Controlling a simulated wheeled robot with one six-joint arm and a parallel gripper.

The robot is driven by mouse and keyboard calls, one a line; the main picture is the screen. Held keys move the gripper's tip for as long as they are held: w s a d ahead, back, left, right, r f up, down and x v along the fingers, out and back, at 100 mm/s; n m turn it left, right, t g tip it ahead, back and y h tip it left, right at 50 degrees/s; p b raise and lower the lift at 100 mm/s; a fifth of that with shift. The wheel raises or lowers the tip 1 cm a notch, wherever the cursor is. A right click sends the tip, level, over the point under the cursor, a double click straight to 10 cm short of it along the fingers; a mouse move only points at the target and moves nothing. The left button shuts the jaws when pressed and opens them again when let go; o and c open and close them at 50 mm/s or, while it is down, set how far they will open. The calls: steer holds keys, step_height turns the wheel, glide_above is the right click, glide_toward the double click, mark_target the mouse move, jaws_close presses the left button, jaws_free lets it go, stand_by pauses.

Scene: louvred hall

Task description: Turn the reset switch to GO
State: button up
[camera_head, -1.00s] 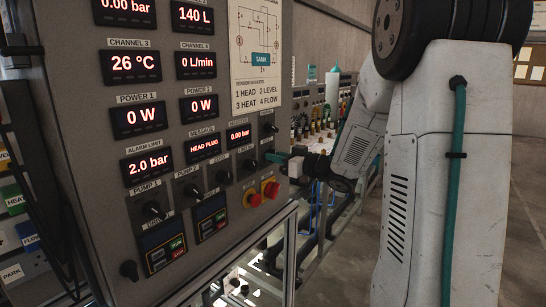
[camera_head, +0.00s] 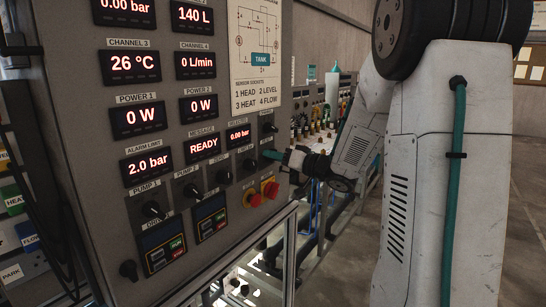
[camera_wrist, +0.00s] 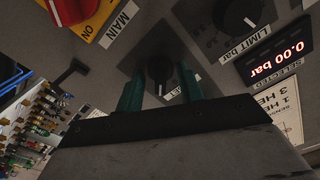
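The reset switch (camera_wrist: 160,70) is a black knob on a dark square plate, seen in the wrist view. A white mark on it points down in that picture, towards my wrist. Its label (camera_wrist: 173,93) is partly covered by a finger. My gripper (camera_wrist: 162,66) has its green fingers on either side of the knob, with a narrow gap showing at each side; it looks open. In the head view my gripper (camera_head: 270,154) is at the panel's right edge and hides the switch. The message display (camera_head: 203,147) reads READY.
The limit knob (camera_wrist: 238,14) is close beside the switch. A red and yellow main switch (camera_wrist: 72,10) is on the other side. The grey control panel (camera_head: 90,110) carries several displays and knobs. A bench with fittings (camera_head: 310,125) stands behind; open floor lies right.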

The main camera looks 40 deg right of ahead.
steer(key=v, duration=0.7)
stand_by(0.3)
steer(key=v, duration=0.7)
steer(key=shift+s, duration=0.35)
steer(key=shift+d, duration=0.1)
steer(key=shift+c, duration=0.4)
stand_by(1.5)
